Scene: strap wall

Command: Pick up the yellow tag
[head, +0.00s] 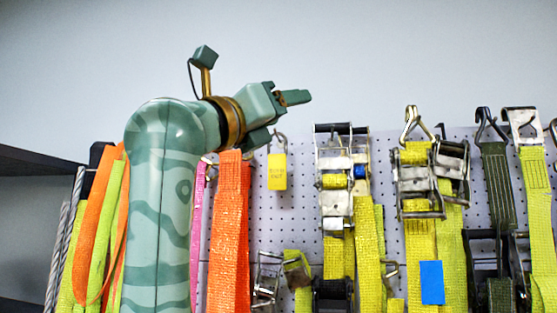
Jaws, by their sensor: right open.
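The yellow tag (277,171) is a small upright rectangle with faint print on it. It hangs from a small metal hook on the white pegboard, between the orange strap and the first ratchet buckle. My right gripper (286,115) is above the tag in the picture, pointing right, with its fingers apart and nothing between them. A gap of wall shows between the upper finger and the tag; the distance in depth is unclear. My left gripper is not in view.
Orange straps (229,230) hang left of the tag, partly behind my right arm. Ratchet buckles (335,185) and yellow straps hang to its right. A blue tag (432,282) is lower right.

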